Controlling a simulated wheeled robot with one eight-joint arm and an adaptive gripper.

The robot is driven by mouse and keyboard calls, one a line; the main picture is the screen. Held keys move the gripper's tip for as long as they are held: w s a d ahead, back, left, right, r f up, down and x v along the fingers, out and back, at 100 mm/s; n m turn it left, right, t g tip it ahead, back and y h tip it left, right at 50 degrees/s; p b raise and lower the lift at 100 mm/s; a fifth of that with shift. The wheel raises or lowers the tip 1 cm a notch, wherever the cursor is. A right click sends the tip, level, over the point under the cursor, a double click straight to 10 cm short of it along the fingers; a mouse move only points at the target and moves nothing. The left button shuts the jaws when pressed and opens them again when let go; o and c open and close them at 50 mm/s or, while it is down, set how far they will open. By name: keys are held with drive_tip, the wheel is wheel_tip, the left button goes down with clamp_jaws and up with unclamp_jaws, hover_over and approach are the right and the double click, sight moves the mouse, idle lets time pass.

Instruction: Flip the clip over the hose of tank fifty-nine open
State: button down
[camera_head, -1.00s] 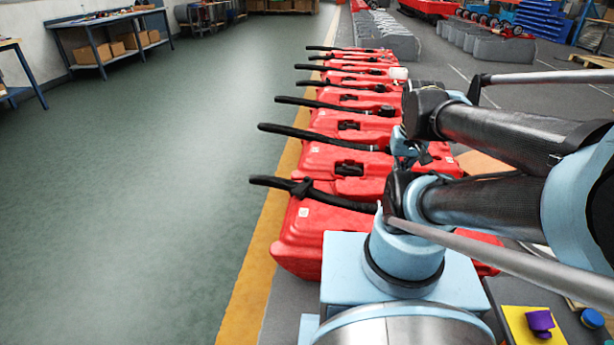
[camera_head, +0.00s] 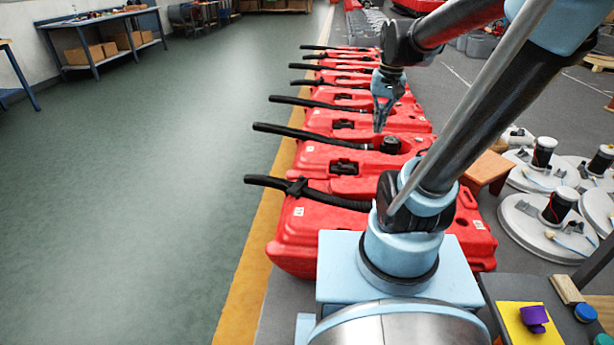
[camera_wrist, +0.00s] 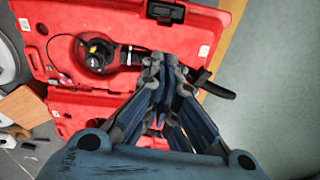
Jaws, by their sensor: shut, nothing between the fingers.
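Red tanks stand in a row, each with a black hose; I cannot read their numbers to tell which is fifty-nine. On the nearest tank (camera_head: 330,235) in the head view, a black clip (camera_head: 297,187) crosses the hose (camera_head: 335,201) and seems closed over it. My gripper (camera_head: 379,127) is shut and empty above the row, beyond that clip in the picture. In the wrist view my gripper (camera_wrist: 157,62) is in front of a tank (camera_wrist: 65,20) with a black cap (camera_wrist: 97,54) and hose (camera_wrist: 216,90). My fingers hide part of the hose.
My arm covers the right side of the nearest tanks. A wooden stool (camera_head: 487,168) and white discs (camera_head: 545,225) stand to the right. A bench (camera_head: 105,38) is at the far left. The green floor left of the yellow line (camera_head: 245,270) is clear.

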drive_tip(key=w+a+m+g, duration=0.1)
drive_tip(key=w+a, duration=0.1)
drive_tip(key=w, duration=0.6)
drive_tip(key=w+a, duration=0.3)
drive_tip(key=w, duration=0.5)
drive_tip(key=w+a+f+m+g, duration=0.1)
drive_tip(key=w+a+f, duration=0.2)
drive_tip(key=w+f, duration=0.3)
drive_tip(key=w+a+f+g+y, duration=0.1)
drive_tip(key=w+a+f, duration=0.2)
drive_tip(key=w, duration=0.5)
drive_tip(key=w+a+f+m+g, duration=0.1)
drive_tip(key=w+a+f, duration=0.3)
drive_tip(key=w+f, duration=0.15)
drive_tip(key=w+a+f+g, duration=0.1)
drive_tip(key=w+a+f, duration=0.2)
drive_tip(key=f, duration=0.6)
drive_tip(key=w+a+f+m, duration=0.1)
drive_tip(key=w+a+f, duration=0.1)
drive_tip(key=f, duration=0.6)
drive_tip(key=w+a+f+g, duration=0.1)
drive_tip(key=w+a+f, duration=0.2)
drive_tip(key=f, duration=0.6)
drive_tip(key=x, duration=0.8)
drive_tip(key=shift+s+a+f, duration=0.15)
drive_tip(key=shift+s+f, duration=0.05)
drive_tip(key=shift+f, duration=0.1)
